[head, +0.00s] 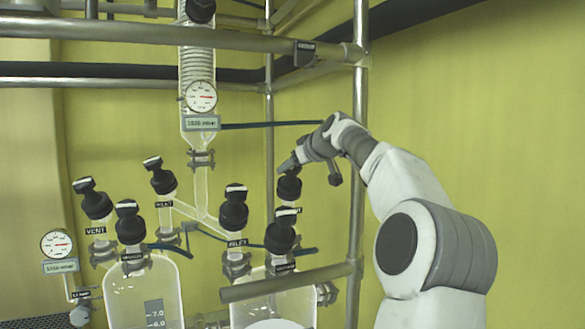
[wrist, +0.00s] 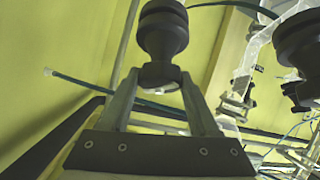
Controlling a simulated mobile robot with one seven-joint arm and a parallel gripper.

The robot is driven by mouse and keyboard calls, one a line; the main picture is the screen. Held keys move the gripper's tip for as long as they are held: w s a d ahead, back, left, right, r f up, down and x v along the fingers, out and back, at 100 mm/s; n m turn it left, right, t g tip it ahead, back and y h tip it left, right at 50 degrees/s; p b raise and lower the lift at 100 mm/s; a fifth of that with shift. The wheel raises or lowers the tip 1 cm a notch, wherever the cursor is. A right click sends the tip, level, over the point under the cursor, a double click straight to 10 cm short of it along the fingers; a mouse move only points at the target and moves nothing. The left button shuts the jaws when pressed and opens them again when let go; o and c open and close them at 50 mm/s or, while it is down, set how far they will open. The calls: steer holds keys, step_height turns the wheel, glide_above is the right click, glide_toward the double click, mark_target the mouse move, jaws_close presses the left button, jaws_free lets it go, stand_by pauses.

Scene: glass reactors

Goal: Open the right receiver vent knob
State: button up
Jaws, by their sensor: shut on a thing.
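The right receiver vent knob (head: 289,187) is a black knob above the right receiver, with its label mostly hidden behind the nearer knob. My gripper (head: 291,166) reaches it from the upper right, its fingers at the top of the knob. In the wrist view the black knob (wrist: 163,32) stands in front of the jaws. The fingers of my gripper (wrist: 160,78) are shut on its flat handle part. The handle's exact angle is hard to tell in the head view.
A nearer black knob (head: 281,232) stands just in front, with another knob (head: 234,208) to its left. A steel upright (head: 358,150) runs close beside my arm. A dark hose (head: 270,125) crosses above. A pressure gauge (head: 201,96) hangs on the glass column. Open wall lies to the right.

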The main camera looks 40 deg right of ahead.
steer(key=shift+n+y, duration=0.4)
steer(key=shift+n, duration=0.3)
steer(key=o, duration=1.4)
steer(key=shift+b+v, duration=1)
steer(key=shift+v, duration=2.8)
steer(key=shift+d, duration=0.1)
